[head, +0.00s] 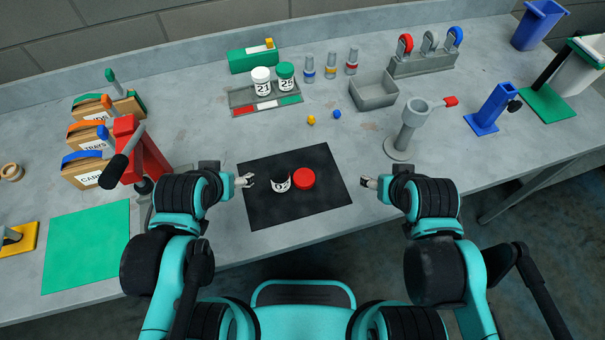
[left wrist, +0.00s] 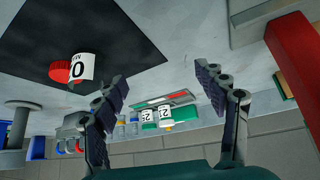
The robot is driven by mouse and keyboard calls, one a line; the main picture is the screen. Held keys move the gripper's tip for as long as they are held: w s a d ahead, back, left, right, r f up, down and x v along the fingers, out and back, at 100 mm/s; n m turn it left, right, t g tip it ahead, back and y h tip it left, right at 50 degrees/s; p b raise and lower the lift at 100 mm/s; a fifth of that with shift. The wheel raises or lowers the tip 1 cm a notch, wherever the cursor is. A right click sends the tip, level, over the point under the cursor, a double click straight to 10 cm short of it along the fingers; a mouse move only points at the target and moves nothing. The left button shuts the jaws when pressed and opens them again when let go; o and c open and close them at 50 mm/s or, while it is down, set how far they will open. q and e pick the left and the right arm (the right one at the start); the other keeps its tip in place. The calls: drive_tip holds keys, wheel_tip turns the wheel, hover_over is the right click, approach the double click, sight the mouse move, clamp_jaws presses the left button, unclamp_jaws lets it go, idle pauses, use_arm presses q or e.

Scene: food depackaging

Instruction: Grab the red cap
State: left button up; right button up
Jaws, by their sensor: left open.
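The red cap (head: 303,178) is a round red disc on the black mat (head: 325,160), just right of a white jar (head: 280,183) with a dark number. In the left wrist view the red cap (left wrist: 62,71) shows partly behind the white jar (left wrist: 82,67). My left gripper (head: 248,181) is open and empty near the mat's left edge, left of the jar and apart from it. Its spread fingers (left wrist: 160,78) also show in the left wrist view. My right gripper (head: 369,183) is just right of the mat, apart from the cap; its jaw gap is too small to read.
Behind the mat stand a rack (head: 244,97) with white and green-lidded jars, small yellow and blue balls, and a grey bin (head: 373,90). A grey stand (head: 406,130) is at right. A red press (head: 138,155) and cartons are at left. The mat's front is clear.

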idle(0.5)
use_arm(q)
drive_tip(key=w+d+r+m+g+p, duration=0.3)
drive_tip(key=d+m+p, duration=0.1)
drive_tip(key=d+m, duration=0.35)
drive_tip(key=m+g+p, duration=0.2)
drive_tip(key=m+g, duration=0.2)
drive_tip(key=m, duration=0.7)
hover_over(304, 177)
drive_tip(key=shift+f, duration=0.45)
drive_tip(key=shift+s+d+f, duration=0.1)
drive_tip(key=shift+d+f, duration=0.05)
drive_tip(key=shift+f, duration=0.1)
wheel_tip(304, 177, down, 8)
drive_tip(key=shift+r+b, duration=0.25)
drive_tip(key=shift+b, duration=1)
use_arm(e)
drive_tip(key=r, duration=0.3)
drive_tip(key=shift+s+a+r, duration=0.2)
drive_tip(key=shift+r, duration=0.05)
use_arm(q)
drive_tip(key=c, duration=0.9)
drive_tip(key=shift+c, duration=0.2)
